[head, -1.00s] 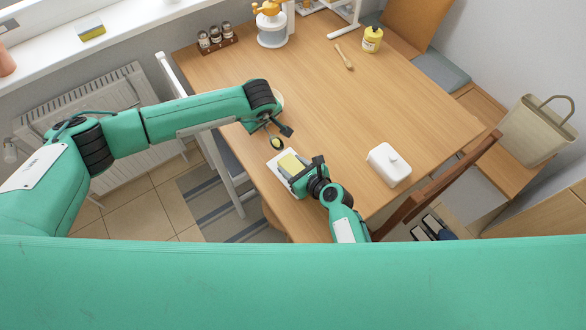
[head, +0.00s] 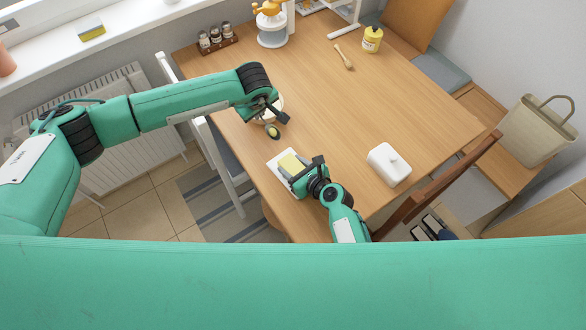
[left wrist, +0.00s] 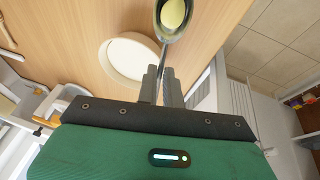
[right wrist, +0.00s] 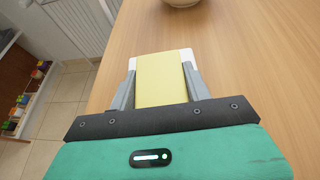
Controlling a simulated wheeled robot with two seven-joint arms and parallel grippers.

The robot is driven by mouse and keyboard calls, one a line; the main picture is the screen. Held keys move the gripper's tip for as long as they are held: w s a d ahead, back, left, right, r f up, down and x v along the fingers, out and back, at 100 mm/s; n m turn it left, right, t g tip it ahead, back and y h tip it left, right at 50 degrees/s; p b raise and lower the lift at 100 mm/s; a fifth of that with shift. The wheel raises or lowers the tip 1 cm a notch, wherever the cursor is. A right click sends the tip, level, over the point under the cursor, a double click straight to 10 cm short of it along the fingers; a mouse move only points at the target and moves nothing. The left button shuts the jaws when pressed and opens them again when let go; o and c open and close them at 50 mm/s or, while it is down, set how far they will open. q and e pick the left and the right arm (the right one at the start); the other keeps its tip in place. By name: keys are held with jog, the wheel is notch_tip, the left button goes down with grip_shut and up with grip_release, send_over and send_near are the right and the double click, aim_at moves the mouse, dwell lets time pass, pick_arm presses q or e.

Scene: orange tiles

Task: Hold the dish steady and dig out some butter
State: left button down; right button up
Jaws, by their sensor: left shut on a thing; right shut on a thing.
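My left gripper (head: 273,112) is shut on a dark spoon (head: 267,131), held above the near left table edge. Pale yellow butter lies in its bowl, clear in the left wrist view (left wrist: 173,12). A white round bowl (left wrist: 134,61) stands on the table just beyond; in the head view my left gripper mostly covers it. My right gripper (head: 305,171) is shut on the white butter dish (head: 279,157) at the table's near edge. A yellow butter block (head: 290,163) sits on the dish. In the right wrist view the fingers straddle the dish (right wrist: 188,57) and butter (right wrist: 163,78).
A white lidded box or dish cover (head: 389,165) stands to the right. A wooden brush (head: 344,56), yellow jar (head: 372,39), spice rack (head: 217,39) and orange-topped machine (head: 271,24) are farther back. The table's middle is clear.

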jog(key=o, duration=1.3)
jog(key=shift+o, duration=0.2)
jog(key=v, duration=1.2)
jog(key=shift+d, duration=0.1)
